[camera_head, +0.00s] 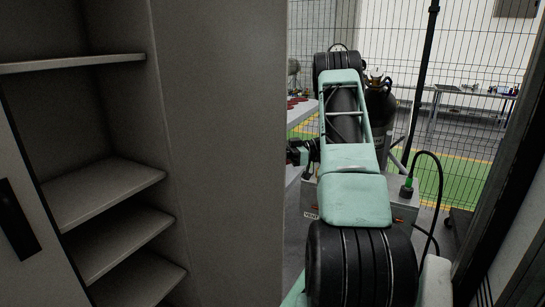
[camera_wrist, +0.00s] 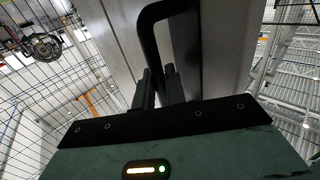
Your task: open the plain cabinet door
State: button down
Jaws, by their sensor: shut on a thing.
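The grey cabinet door (camera_head: 228,150) stands swung open in the head view, with its inner face showing and the shelves exposed to its left. In the wrist view its outer face (camera_wrist: 120,35) rises above my gripper, with a black bar handle (camera_wrist: 150,30) on it. My gripper (camera_wrist: 158,80) is shut on this handle. In the head view the handle is hidden behind the door, and my arm reaches past the door's right edge.
Bare shelves (camera_head: 102,190) fill the cabinet. Another door (camera_head: 30,265) with a black handle (camera_head: 18,218) is at the far left. A dark gas cylinder (camera_head: 380,110) stands behind my arm. A wire mesh fence (camera_head: 460,60) and a dark post (camera_head: 510,170) bound the right side.

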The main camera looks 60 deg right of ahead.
jog(key=shift+w+d, duration=0.1)
jog(key=shift+w, duration=0.05)
jog(key=c, duration=1.6)
grip_release()
jog(key=shift+o, duration=0.2)
jog(key=b+v, duration=0.3)
jog(key=v, duration=1.4)
jog(key=shift+d, duration=0.25)
jog(key=shift+r, duration=0.2)
